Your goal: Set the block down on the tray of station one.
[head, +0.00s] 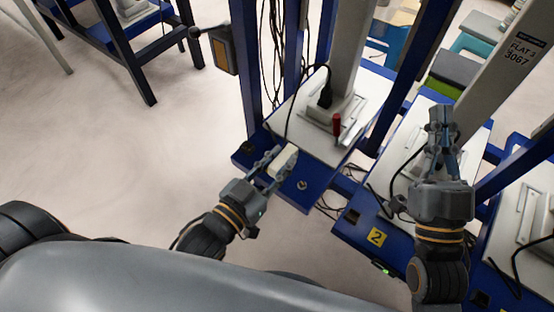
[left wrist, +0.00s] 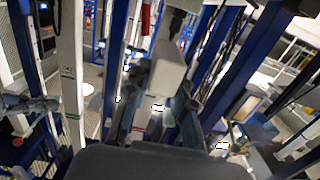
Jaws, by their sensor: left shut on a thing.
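My left gripper (head: 273,163) is shut on a small white block (head: 286,159), above the front edge of a blue station with a white top plate (head: 290,132). I take this for station one, left of the station marked 2; its own number does not show. In the left wrist view the pale block (left wrist: 170,68) sits between the two fingers. I cannot tell whether it touches the surface below. My right gripper (head: 440,112) is over the station marked 2, with nothing visible in it. I cannot tell whether its fingers are open or shut.
A grey post with a black plug and a red-handled item (head: 337,124) stand on the white plate. Blue uprights and hanging cables are behind. A yellow 2 label (head: 376,237) marks the station to the right. Pale floor (head: 120,165) is clear at left.

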